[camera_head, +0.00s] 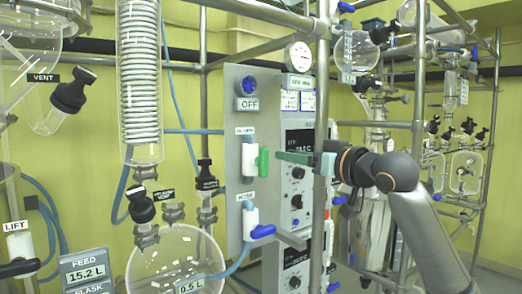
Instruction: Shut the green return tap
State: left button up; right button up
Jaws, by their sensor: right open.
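The green tap handle (264,161) points upright beside its white valve body (248,160) on the grey panel. A label sits above it, too small to read surely. My right gripper (281,156) comes in from the right at the handle's height. Its green-grey fingers point left, and their tips end just right of the handle, with a small gap in the picture. The gripper is open and nothing shows in it. I cannot tell its depth from the handle. My left gripper is not in view.
A blue tap handle (262,231) sits below the green one. A steel post (321,110) stands close by my right gripper. A blue knob (249,85) marked OFF is above. A round glass flask (176,258) and a coil condenser (139,75) stand left.

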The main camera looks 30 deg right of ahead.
aim_at(267, 150)
jog(key=w+p, duration=0.1)
jog(key=w, duration=0.2)
jog(key=w+p, duration=0.1)
jog(key=w, duration=0.2)
jog(key=w+a+p, duration=0.1)
jog(key=w, duration=0.2)
jog(key=shift+w+r, duration=0.1)
jog(key=shift+w, duration=0.85)
jog(key=shift+c, duration=0.3)
grip_shut()
